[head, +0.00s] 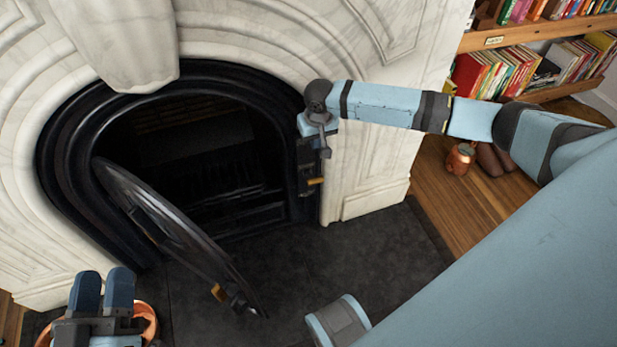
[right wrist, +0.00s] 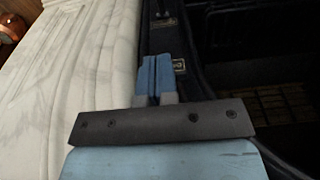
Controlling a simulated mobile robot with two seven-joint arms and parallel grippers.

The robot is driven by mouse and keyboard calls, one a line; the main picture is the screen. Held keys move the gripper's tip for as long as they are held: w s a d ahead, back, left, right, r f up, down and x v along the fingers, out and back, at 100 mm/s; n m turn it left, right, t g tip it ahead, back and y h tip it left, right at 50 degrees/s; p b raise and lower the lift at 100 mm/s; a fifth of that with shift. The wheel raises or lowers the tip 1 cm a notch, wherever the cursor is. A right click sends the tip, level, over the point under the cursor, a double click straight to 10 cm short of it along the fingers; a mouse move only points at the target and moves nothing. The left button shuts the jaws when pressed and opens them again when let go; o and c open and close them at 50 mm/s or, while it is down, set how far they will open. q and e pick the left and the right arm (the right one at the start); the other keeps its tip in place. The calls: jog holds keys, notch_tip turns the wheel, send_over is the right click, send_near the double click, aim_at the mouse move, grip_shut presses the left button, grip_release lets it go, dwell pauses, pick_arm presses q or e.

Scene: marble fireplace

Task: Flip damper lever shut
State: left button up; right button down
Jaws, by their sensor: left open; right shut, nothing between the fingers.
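A black plate (head: 308,160) with a short brass-coloured piece (head: 316,181) sits on the right side of the fireplace's iron surround. This piece may be the damper lever, but I cannot tell for certain. My right gripper (head: 322,138) is at the top of that plate and hides part of it. In the right wrist view its blue fingers (right wrist: 154,76) are shut and empty, over the black iron strip beside a small brass label (right wrist: 179,66). Another label (right wrist: 168,22) is farther along the strip. My left gripper (head: 103,290) is open and empty at bottom left, far from the plate.
The round-topped black door (head: 175,225) stands swung out at the left, with a brass handle (head: 218,293). A copper vessel (head: 148,315) is partly behind my left gripper. A copper pot (head: 460,158) and bookshelves (head: 540,60) are at right.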

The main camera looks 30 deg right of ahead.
jog(key=shift+d, duration=0.1)
jog(key=shift+f, duration=0.1)
jog(key=b, duration=0.5)
send_over(313, 177)
notch_tip(313, 177, down, 11)
jog(key=shift+d+r, duration=0.1)
jog(key=shift+r, duration=0.05)
jog(key=shift+s+f+b, duration=0.25)
jog(key=shift+f+b, duration=0.1)
jog(key=shift+f, duration=0.15)
jog(key=shift+s+f+b, duration=0.2)
jog(key=shift+f+b, duration=0.15)
jog(key=shift+f, duration=0.1)
jog(key=shift+s+f, duration=0.2)
jog(key=shift+f, duration=0.25)
pick_arm(q)
notch_tip(313, 177, down, 10)
jog(key=m+g, duration=0.1)
jog(key=g, duration=0.3)
jog(key=shift+w+d+r, duration=0.15)
jog(key=shift+d+r, duration=0.05)
jog(key=shift+d, duration=0.25)
jog(key=shift+r, duration=0.1)
